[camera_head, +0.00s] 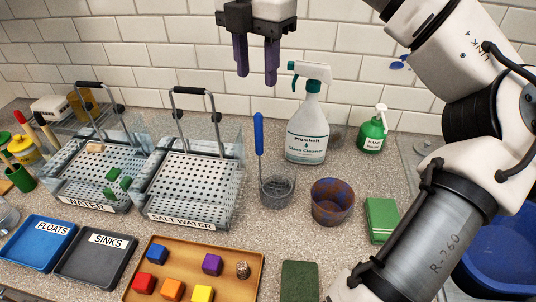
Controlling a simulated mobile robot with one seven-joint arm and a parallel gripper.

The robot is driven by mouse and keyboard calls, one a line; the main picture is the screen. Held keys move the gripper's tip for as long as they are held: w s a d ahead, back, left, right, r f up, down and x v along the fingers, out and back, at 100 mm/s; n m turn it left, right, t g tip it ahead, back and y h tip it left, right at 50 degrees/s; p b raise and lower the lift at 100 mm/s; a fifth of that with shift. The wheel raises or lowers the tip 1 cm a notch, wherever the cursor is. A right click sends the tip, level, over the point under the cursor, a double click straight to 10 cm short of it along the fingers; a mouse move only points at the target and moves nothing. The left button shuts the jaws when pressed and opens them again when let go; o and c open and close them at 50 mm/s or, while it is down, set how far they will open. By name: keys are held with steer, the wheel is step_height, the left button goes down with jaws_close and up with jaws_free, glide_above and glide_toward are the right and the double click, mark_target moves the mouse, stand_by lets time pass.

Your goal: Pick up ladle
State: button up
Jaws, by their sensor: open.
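My gripper (256,78) is open and empty, with two purple fingers pointing down. It hangs high near the tiled wall, above the blue handle and apart from it.
A spray bottle (306,125) and a brown-purple pot (332,203) stand right of the cup. The salt water tank (196,170) is close on its left. A tray (240,282) of coloured blocks lies in front. A green soap bottle (373,132) stands behind.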

mark_target(258, 118)
step_height(258, 118, down, 8)
steer(key=shift+s+r+b, duration=0.1)
steer(key=shift+r+b, duration=0.1)
steer(key=shift+b, duration=0.1)
steer(key=shift+w+f+p, duration=0.2)
steer(key=shift+f+p, duration=0.1)
steer(key=shift+f, duration=1)
steer(key=shift+w+f+p, duration=0.2)
steer(key=shift+f+p, duration=0.05)
steer(key=shift+f, duration=1.05)
jaws_close()
